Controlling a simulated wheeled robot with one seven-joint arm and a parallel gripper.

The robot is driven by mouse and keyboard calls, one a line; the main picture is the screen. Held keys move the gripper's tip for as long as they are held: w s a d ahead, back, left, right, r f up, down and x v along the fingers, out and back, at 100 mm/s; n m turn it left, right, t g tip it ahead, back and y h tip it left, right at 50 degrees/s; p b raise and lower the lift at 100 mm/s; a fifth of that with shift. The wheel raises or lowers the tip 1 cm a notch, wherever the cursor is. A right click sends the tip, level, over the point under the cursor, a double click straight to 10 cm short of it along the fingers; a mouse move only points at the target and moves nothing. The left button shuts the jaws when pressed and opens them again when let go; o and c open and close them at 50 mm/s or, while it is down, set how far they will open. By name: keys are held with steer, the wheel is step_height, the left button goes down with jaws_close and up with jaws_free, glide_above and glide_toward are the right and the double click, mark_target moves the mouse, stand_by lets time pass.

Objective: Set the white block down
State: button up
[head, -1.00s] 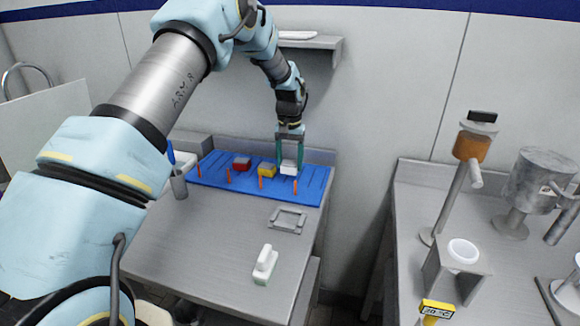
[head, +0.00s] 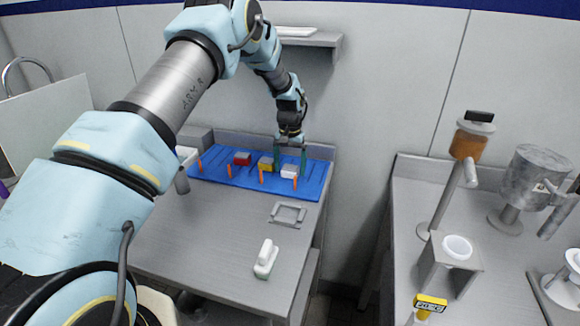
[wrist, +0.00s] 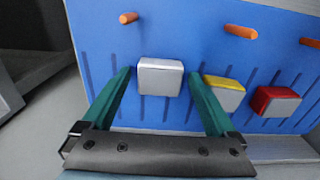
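The white block (head: 289,171) sits on the blue board (head: 314,185) at its right end, beside the yellow block (head: 265,164). My gripper (head: 290,172) is above it, pointing down, with its two green fingers apart. In the wrist view, the white block (wrist: 160,77) lies between the fingertips of my gripper (wrist: 159,74), with blue board showing on both sides of it. The fingers do not touch it there. The yellow block (wrist: 225,92) is close beside the right finger in that view.
A red block (head: 242,158) sits left of the yellow one. Several orange pegs (head: 261,178) stand along the board's front. A grey frame (head: 288,215) and a white-green object (head: 265,259) lie on the metal table (head: 210,250). A shelf (head: 310,41) juts out above.

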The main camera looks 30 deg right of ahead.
mark_target(289, 168)
steer(key=shift+r, duration=0.5)
step_height(289, 168, up, 5)
steer(key=b, duration=0.3)
steer(key=shift+r, duration=0.2)
steer(key=shift+a+r, duration=0.1)
steer(key=shift+r, duration=0.65)
steer(key=s+a+r+n, duration=0.1)
steer(key=a+r+n, duration=0.15)
steer(key=a, duration=1.05)
steer(key=s+a+r+n, duration=0.1)
steer(key=a+r, duration=0.3)
steer(key=a, duration=0.8)
steer(key=s+a+n, duration=0.1)
steer(key=s+a, duration=0.4)
steer(key=s+a+n+t, duration=0.1)
steer(key=s+a, duration=0.4)
steer(key=a, duration=0.1)
steer(key=s+a+n, duration=0.2)
steer(key=s+a, duration=0.3)
steer(key=a, duration=0.1)
steer(key=shift+s+t, duration=0.2)
steer(key=shift+t, duration=0.1)
